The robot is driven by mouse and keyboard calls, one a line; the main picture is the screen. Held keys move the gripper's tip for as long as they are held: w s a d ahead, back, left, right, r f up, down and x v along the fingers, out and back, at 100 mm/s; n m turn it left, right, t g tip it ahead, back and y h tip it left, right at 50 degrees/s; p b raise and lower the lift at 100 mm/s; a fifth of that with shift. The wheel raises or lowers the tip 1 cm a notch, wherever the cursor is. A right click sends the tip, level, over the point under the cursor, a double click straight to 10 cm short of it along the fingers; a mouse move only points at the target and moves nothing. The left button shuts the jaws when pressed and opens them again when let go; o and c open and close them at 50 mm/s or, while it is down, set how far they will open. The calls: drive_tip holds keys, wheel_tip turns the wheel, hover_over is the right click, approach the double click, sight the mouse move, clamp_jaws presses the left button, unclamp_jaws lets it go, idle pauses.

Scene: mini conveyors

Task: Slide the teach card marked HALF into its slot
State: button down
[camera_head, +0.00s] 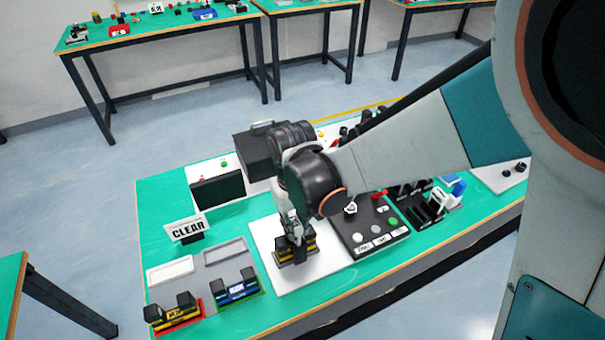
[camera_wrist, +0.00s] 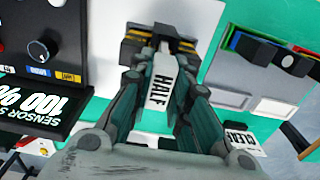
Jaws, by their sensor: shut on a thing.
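The white card marked HALF (camera_wrist: 161,84) shows between the fingers of my gripper (camera_wrist: 163,65) in the wrist view. The gripper is shut on it. In the head view my gripper (camera_head: 293,238) points down at a black-and-yellow block (camera_head: 296,250) on a white plate (camera_head: 276,283). The block's yellow and black ends also show at the fingertips in the wrist view (camera_wrist: 186,46). I cannot tell whether the card touches the block. The card is hidden in the head view, and its lower edge is hidden by the fingers.
A black control panel (camera_head: 360,238) with knob and buttons stands right of the plate, beside a dark rack (camera_head: 425,212). A CLEAR sign (camera_head: 187,228) and grey trays (camera_head: 232,250) are to the left. Black-and-yellow (camera_head: 172,316) and blue-labelled (camera_head: 234,289) blocks sit in front.

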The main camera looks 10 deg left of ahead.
drive_tip(key=shift+f+b, duration=0.7)
drive_tip(key=shift+f, duration=0.25)
drive_tip(key=c, duration=1.4)
unclamp_jaws()
